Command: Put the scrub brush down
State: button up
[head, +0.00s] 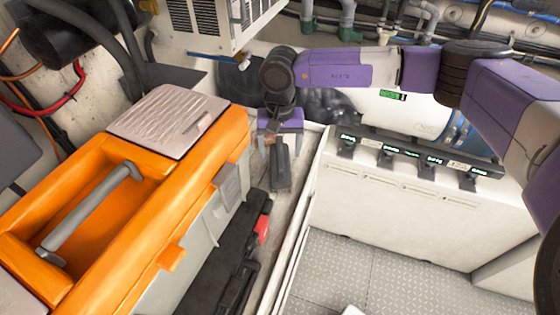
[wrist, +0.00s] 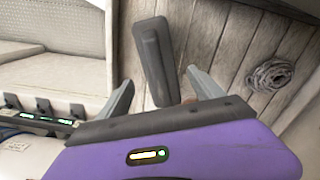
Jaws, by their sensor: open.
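The scrub brush (head: 281,172) is a dark grey block with a raised narrower part. It is at the narrow strip beside the orange-topped toolbox. In the wrist view the brush (wrist: 154,62) shows over grey planks, its near end between my fingers.
The large toolbox (head: 188,205) with its orange top stands close on the left. A black case with a red part (head: 262,228) lies beside it. A white locker with several black latches (head: 390,160) is on the right. A rope coil (wrist: 270,76) lies on the planks.

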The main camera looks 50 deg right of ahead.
jog(key=shift+r+b, duration=0.55)
jog(key=shift+r, duration=2.6)
jog(key=shift+s, duration=0.1)
